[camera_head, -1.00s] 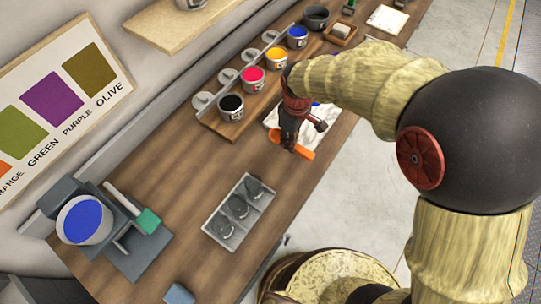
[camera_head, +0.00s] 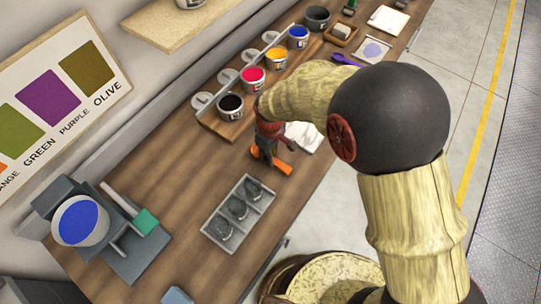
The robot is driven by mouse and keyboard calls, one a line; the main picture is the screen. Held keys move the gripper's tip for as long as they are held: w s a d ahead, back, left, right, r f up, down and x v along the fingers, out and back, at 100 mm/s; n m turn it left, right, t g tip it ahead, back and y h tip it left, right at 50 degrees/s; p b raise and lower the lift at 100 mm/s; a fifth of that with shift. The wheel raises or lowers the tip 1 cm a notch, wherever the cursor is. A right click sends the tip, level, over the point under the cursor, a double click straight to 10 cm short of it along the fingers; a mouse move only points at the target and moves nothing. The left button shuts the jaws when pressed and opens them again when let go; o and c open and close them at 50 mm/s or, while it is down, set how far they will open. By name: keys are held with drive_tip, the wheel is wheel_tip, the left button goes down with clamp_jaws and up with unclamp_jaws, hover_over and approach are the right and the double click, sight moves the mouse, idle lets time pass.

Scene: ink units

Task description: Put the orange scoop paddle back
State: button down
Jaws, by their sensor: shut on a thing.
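The orange scoop paddle (camera_head: 284,168) is held in my gripper (camera_head: 268,158), above the wooden bench and beyond the grey tray. My gripper is shut on it and points down. Part of the paddle is hidden by the fingers. A purple scoop (camera_head: 346,60) lies farther back, near the bench's right edge. Open ink pots stand in a row on a wooden rack: black (camera_head: 231,107), magenta (camera_head: 253,79), yellow (camera_head: 276,59) and blue (camera_head: 298,37).
A grey device with a blue disc (camera_head: 82,222) stands at the left. White cloth (camera_head: 306,136) lies behind my arm. Bare bench (camera_head: 185,165) lies left of the gripper.

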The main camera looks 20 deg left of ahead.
drive_tip(key=c, duration=1.8)
unclamp_jaws()
drive_tip(key=shift+o, duration=0.6)
wheel_tip(320, 180, up, 12)
drive_tip(key=p, duration=0.1)
drive_tip(key=shift+p, duration=0.3)
